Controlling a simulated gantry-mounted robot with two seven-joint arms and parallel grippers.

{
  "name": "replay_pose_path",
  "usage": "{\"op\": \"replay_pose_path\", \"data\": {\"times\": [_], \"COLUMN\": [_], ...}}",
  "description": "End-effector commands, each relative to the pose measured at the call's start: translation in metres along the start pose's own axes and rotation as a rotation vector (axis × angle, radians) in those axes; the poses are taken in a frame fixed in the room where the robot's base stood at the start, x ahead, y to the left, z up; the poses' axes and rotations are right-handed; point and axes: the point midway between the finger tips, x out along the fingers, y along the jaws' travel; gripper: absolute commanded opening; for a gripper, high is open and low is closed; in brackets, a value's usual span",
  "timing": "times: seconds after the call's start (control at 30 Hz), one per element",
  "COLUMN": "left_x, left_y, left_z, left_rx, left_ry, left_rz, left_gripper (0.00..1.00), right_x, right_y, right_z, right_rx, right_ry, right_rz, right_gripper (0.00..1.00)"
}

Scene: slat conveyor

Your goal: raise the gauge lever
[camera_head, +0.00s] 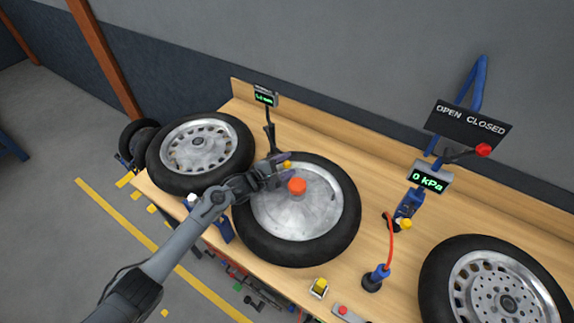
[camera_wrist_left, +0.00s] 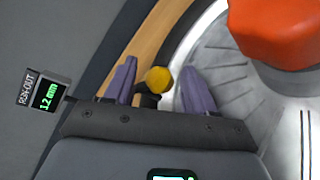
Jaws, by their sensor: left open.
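The run-out gauge has a small green display (camera_head: 264,98) on a dark post behind the middle wheel. The wrist view shows this display (camera_wrist_left: 47,96) reading 1.2 mm. The gauge lever ends in a yellow knob (camera_head: 287,164) near the wheel's rear rim; the knob is also in the wrist view (camera_wrist_left: 159,79). My left gripper (camera_head: 281,169) is open over the wheel's rear left part. In the wrist view its two purple fingers (camera_wrist_left: 158,72) stand apart, with the knob in line between them. I cannot tell whether they touch it. Much of the lever is hidden.
The middle wheel (camera_head: 337,242) lies flat with an orange hub cap (camera_head: 297,186). Other wheels lie at left (camera_head: 161,150) and right (camera_head: 435,274). Further right are a 0 kPa display (camera_head: 430,178), an OPEN CLOSED sign (camera_head: 468,122) and a red-knobbed lever (camera_head: 483,149). The bench's back strip (camera_head: 330,135) is mostly clear.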

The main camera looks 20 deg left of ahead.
Motion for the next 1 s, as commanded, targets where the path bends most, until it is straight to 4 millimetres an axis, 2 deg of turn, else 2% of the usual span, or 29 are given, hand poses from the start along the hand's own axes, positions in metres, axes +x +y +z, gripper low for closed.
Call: {"op": "replay_pose_path", "data": {"times": [0.43,0.77,0.8,1.0], "left_x": [0.0062,0.006,0.006,0.006], "left_y": [0.0002,0.0002,0.0002,0.0005], "left_z": [0.0003,0.0001,0.0,0.0003], "left_rx": [0.001,0.001,0.001,0.001], "left_ry": [0.0,0.0,0.0,0.0], "left_rz": [0.0,0.0,0.0,0.0], "left_gripper": [0.53,0.03,0.0,0.0], "right_x": [0.0005,0.0005,0.0005,0.0002], "right_y": [-0.0014,-0.0023,-0.0023,-0.0022], "right_z": [-0.0002,-0.0004,-0.0004,-0.0004], "right_rx": [0.006,0.009,0.009,0.009], "right_ry": [0.001,0.001,0.001,0.001], "right_rz": [-0.005,-0.007,-0.007,-0.007], "right_gripper": [0.43,0.43,0.43,0.43]}}
